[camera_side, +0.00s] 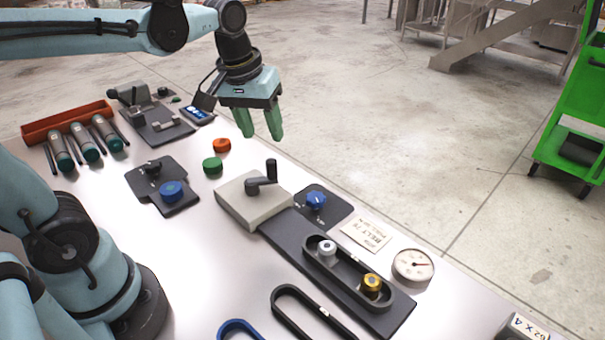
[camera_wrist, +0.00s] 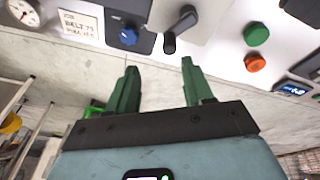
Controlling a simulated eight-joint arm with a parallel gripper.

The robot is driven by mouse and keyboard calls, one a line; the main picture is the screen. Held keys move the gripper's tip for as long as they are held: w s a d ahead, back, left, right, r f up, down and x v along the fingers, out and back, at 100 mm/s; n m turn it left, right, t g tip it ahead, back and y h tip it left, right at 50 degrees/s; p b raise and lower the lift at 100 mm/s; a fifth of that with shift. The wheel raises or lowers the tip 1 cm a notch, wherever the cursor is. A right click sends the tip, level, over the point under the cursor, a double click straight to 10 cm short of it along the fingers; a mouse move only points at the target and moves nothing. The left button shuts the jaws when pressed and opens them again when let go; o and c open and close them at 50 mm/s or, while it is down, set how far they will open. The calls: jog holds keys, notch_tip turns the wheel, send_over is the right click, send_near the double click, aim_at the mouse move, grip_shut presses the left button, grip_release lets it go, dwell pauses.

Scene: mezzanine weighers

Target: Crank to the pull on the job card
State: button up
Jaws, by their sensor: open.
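The black crank (camera_side: 262,178) has an upright handle and sits on a light grey box at the table's middle; in the wrist view the crank (camera_wrist: 180,28) is just beyond my fingers. The job card (camera_side: 367,235) lies flat to its right; in the wrist view the card (camera_wrist: 82,24) reads "BELT 7?", with its lower line too small to read. The round dial gauge (camera_side: 413,265) has a red needle. A black belt runs round a silver pulley (camera_side: 327,248) and a gold pulley (camera_side: 372,284). My gripper (camera_side: 259,137) is open and empty, above and behind the crank.
A blue knob (camera_side: 316,200) on a dark plate stands close right of the crank. Green (camera_side: 212,165) and orange (camera_side: 222,145) buttons stand left of it. Spare loops (camera_side: 305,312) lie at the front. An orange tray (camera_side: 66,123) and tools are at left.

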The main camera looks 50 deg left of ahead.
aim_at(271, 161)
jog(key=w+a+r+n+g, duration=0.1)
jog(key=w+a+n+g, duration=0.1)
jog(key=w+n+g, duration=0.15)
jog(key=shift+t, duration=0.35)
jog(key=shift+f, duration=5.9)
grip_shut()
jog(key=shift+s, duration=0.1)
